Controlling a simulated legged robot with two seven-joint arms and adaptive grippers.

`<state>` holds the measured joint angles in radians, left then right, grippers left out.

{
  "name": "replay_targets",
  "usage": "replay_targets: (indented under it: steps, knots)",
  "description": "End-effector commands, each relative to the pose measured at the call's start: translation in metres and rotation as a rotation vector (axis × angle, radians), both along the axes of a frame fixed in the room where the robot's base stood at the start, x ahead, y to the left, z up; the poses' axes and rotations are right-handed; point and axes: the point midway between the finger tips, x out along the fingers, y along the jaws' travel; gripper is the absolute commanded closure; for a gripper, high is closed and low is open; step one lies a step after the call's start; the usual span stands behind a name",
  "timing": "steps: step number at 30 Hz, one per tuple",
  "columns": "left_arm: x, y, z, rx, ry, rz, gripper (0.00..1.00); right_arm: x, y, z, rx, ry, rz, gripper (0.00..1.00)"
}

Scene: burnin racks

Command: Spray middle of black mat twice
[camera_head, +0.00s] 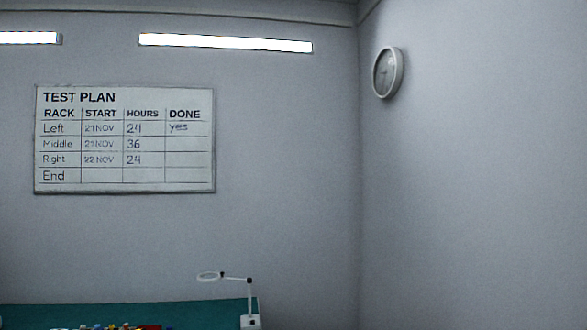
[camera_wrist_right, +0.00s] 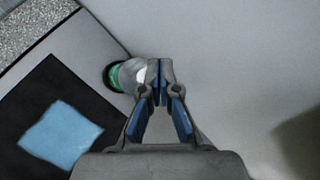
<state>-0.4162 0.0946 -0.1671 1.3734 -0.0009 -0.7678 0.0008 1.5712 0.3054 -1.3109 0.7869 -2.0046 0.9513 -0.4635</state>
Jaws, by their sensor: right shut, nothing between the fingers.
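The black mat (camera_wrist_right: 82,92) lies at the left of the right wrist view, on a pale surface. A light blue square (camera_wrist_right: 62,136), perhaps a cloth, lies on it. My right gripper (camera_wrist_right: 160,82) is shut and empty, to the right of the mat. A green and whitish round object (camera_wrist_right: 118,77) shows just left of the fingertips, partly hidden by them. I cannot tell whether it is a spray bottle or whether the fingers touch it. The head view shows neither the mat nor a gripper. My left gripper is not in view.
In the head view a green bench top (camera_head: 200,313) with a magnifier lamp (camera_head: 248,300) and small coloured items (camera_head: 120,327) stands below a test plan board (camera_head: 125,140). A clock (camera_head: 388,73) hangs on the right wall. Speckled grey floor (camera_wrist_right: 30,28) shows at the wrist view's upper left.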

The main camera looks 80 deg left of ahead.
Motion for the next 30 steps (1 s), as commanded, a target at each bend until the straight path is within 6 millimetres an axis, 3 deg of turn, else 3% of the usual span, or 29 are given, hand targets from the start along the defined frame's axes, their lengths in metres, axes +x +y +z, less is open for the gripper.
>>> replay_targets:
  steps: [14, 30]
  knots:
    - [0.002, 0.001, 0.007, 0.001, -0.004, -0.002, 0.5, 0.0, 0.001, 0.01, 0.0, -0.001, 0.001, 1.0]
    - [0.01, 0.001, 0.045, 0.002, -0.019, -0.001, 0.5, 0.0, 0.0, 0.067, 0.0, -0.001, 0.0, 1.0]
